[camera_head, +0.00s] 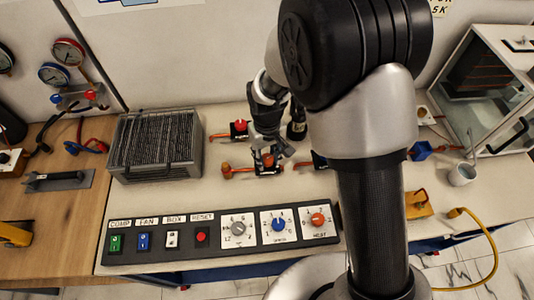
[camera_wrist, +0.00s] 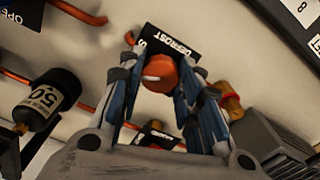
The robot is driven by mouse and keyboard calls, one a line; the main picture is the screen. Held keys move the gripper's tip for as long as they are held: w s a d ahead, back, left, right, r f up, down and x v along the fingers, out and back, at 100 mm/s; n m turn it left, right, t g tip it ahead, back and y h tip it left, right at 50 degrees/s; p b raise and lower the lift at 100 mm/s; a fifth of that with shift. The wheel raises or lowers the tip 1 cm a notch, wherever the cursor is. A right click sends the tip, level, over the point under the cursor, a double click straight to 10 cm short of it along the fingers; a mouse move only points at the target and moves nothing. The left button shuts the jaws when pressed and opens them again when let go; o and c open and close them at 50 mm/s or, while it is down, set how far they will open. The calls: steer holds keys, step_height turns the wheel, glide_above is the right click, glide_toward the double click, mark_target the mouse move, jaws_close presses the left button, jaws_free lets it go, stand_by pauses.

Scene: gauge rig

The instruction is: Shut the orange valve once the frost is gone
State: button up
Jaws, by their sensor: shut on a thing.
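The orange valve (camera_head: 268,160) stands on the pale bench, right of the finned coil. In the wrist view its round orange knob (camera_wrist: 160,74), with a white mark, sits by a black plate reading DEFROST (camera_wrist: 172,42). My gripper (camera_head: 268,146) reaches down onto it; in the wrist view the fingers of my gripper (camera_wrist: 160,82) close around the knob from both sides. The finned coil (camera_head: 157,145) shows grey fins with dark gaps; I make out no clear white frost at this size. My arm hides part of the bench.
A red-handled valve (camera_head: 240,128) stands just behind. A black cylinder (camera_wrist: 45,100) is close to my gripper in the wrist view. A control panel (camera_head: 220,235) lines the front edge. Gauges (camera_head: 68,52) hang at left; a white mug (camera_head: 462,174) and glass-fronted box (camera_head: 490,85) are right.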

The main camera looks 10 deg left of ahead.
mark_target(267, 158)
steer(key=m+p, duration=0.1)
steer(key=m, duration=0.4)
stand_by(0.8)
steer(key=o, duration=1.1)
step_height(267, 158, up, 12)
stand_by(0.3)
